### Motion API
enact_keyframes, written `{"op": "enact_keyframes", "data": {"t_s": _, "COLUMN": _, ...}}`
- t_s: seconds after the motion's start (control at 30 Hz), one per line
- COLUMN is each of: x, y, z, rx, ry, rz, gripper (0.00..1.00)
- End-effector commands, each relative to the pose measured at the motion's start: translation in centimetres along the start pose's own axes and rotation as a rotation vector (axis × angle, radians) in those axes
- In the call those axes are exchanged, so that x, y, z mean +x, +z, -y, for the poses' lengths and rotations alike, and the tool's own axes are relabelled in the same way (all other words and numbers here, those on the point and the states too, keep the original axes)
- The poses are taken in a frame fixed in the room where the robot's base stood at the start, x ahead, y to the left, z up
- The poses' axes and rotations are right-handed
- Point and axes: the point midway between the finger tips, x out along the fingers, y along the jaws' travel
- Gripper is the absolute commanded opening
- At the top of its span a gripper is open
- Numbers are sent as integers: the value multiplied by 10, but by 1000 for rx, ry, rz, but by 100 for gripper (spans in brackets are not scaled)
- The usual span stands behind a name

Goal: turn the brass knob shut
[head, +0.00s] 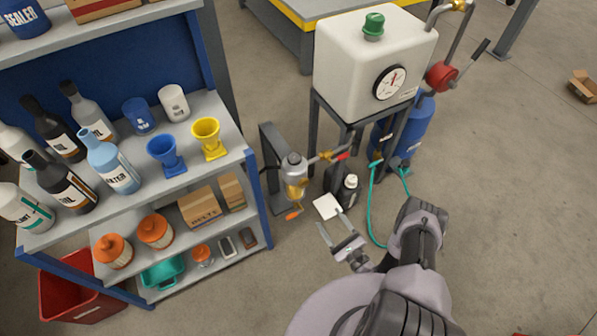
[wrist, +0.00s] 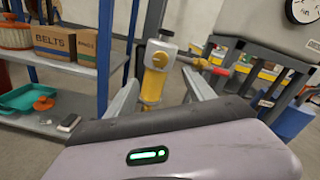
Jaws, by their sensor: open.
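A grey-capped unit with an amber bowl (head: 297,190) is mounted on a dark post beside the shelf. In the wrist view a small round brass-coloured knob (wrist: 160,59) shows on the front of this unit, above the yellow bowl (wrist: 152,86). In the head view I cannot make out the knob clearly. My gripper (head: 336,228) is open and empty, apart from the unit, to its lower right. In the wrist view its two fingers (wrist: 158,84) stand either side of the bowl, which lies beyond them. Nothing is between the fingers.
A brass pipe with a red handle (head: 341,157) runs right from the unit towards the white tank (head: 365,60). An orange lever (head: 293,215) hangs below the bowl. The shelf (head: 215,165) stands left.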

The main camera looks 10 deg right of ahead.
Motion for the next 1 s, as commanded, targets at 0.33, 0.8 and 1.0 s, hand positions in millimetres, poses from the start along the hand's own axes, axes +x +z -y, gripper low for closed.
{"op": "enact_keyframes", "data": {"t_s": 0.33, "x": 64, "y": -8, "z": -6, "rx": -1, "ry": -15, "rz": -13, "gripper": 62}}
{"op": "enact_keyframes", "data": {"t_s": 0.8, "x": 164, "y": -10, "z": -4, "rx": 4, "ry": -17, "rz": -17, "gripper": 62}}
{"op": "enact_keyframes", "data": {"t_s": 1.0, "x": 168, "y": -8, "z": -3, "rx": 5, "ry": -17, "rz": -18, "gripper": 62}}
